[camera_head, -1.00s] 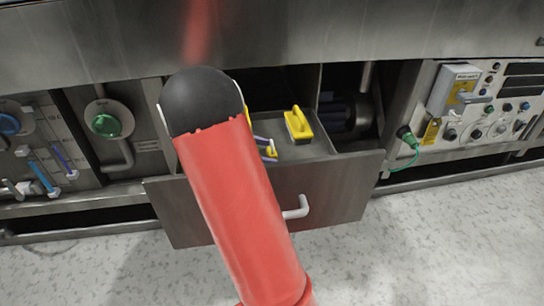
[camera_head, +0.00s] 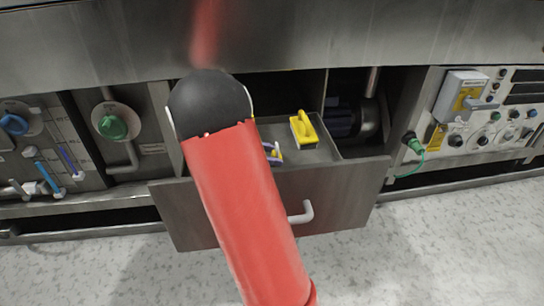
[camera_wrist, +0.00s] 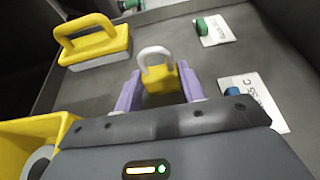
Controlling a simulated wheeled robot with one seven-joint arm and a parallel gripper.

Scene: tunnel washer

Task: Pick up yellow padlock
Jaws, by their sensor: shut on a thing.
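The yellow padlock (camera_wrist: 161,80) with its pale shackle is between the purple fingers of my gripper (camera_wrist: 160,92) in the wrist view. The gripper is shut on the padlock's body, and the shackle points away from the gripper. I cannot tell whether the padlock touches the drawer floor. In the head view my gripper (camera_head: 272,153) shows only in part inside the open drawer, as my red arm covers most of it. The padlock is hard to make out there.
The open drawer (camera_head: 330,200) has a pale handle. A yellow block with a handle (camera_head: 303,128) lies in it; it also shows in the wrist view (camera_wrist: 95,47). Two white labels (camera_wrist: 215,30) with green and blue pieces lie at the right. A yellow container (camera_wrist: 35,130) is at lower left.

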